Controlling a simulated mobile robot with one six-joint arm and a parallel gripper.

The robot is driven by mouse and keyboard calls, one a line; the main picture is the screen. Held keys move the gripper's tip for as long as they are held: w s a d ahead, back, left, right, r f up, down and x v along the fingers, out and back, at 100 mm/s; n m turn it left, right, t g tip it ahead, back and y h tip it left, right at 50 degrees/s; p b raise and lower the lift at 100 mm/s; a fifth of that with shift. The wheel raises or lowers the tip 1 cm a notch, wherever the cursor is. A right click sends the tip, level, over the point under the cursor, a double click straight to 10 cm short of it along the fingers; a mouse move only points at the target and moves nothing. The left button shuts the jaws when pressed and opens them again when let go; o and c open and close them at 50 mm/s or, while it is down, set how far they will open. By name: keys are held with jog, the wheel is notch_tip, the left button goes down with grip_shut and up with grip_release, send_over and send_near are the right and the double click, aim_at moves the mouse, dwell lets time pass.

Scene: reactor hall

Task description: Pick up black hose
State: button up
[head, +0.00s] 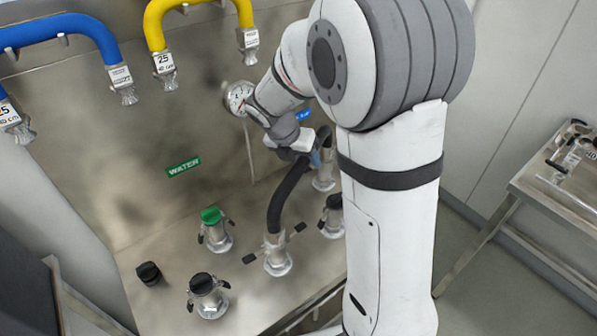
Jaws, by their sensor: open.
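The black hose (286,193) arches over the steel bench in the head view. Its near end meets a metal coupling (277,257) with black side levers. The hose bends up and back to the right, and its far part is partly hidden by my arm. My gripper (311,157) is open at the upper bend of the hose, close to it. I cannot tell whether the fingers touch the hose or lie around it.
Other couplings stand nearby: one green-capped (215,231), one black-capped (207,297). A pressure gauge (238,98) is on the back panel behind my wrist. Blue (70,30) and yellow (160,25) hoses hang above. A metal table (550,190) stands right.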

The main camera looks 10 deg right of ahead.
jog(key=x, duration=0.4)
jog(key=shift+w+d, duration=0.1)
jog(key=shift+w, duration=0.05)
jog(key=shift+c, duration=0.2)
jog(key=c, duration=1.1)
